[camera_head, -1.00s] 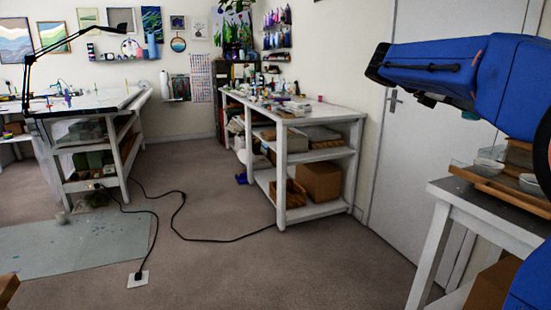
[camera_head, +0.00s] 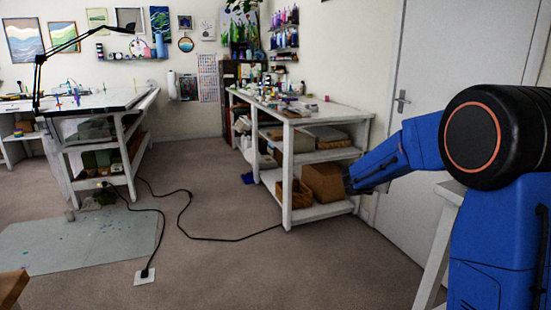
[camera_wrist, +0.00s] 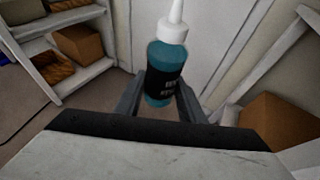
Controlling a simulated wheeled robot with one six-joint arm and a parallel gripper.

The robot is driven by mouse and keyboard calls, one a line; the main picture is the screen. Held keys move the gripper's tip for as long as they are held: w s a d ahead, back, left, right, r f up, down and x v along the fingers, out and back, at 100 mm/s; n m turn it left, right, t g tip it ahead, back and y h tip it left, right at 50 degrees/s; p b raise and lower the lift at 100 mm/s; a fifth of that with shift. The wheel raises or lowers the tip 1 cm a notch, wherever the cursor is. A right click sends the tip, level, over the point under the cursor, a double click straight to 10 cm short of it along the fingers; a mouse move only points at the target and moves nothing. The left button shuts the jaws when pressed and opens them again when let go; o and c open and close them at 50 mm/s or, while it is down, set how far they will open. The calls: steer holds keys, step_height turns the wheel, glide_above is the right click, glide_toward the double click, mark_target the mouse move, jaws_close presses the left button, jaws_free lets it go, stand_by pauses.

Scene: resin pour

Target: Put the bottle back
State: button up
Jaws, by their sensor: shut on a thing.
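A teal bottle (camera_wrist: 164,72) with a white nozzle cap and a dark label shows in the wrist view. My gripper (camera_wrist: 160,100) is shut on it, with one dark finger on each side of its lower body. The bottle is close to upright in that view, its nozzle towards the top edge. In the head view my blue arm reaches left from the right side, and its far end is near the white shelf table's right end. The bottle and the fingers cannot be made out there.
A white shelf table (camera_head: 330,115) with bottles on top and boxes below stands mid-room. A wall shelf (camera_head: 283,27) holds several bottles. A long workbench (camera_head: 100,108) stands at left. A black cable (camera_head: 184,215) crosses the carpet. A door (camera_head: 425,75) is at right.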

steer(key=s+a+f+n+t+y, duration=0.1)
steer(key=a+f, duration=0.2)
steer(key=f, duration=0.5)
steer(key=s+a+f+n+t+y, duration=0.1)
steer(key=a+f, duration=0.3)
steer(key=f, duration=0.5)
steer(key=s+a+f+n+y, duration=0.1)
steer(key=a+f+n+y, duration=0.1)
steer(key=f, duration=0.7)
steer(key=shift+a+f+n+t+y, duration=0.2)
steer(key=shift+a+n+t+y, duration=0.2)
steer(key=shift+a, duration=0.45)
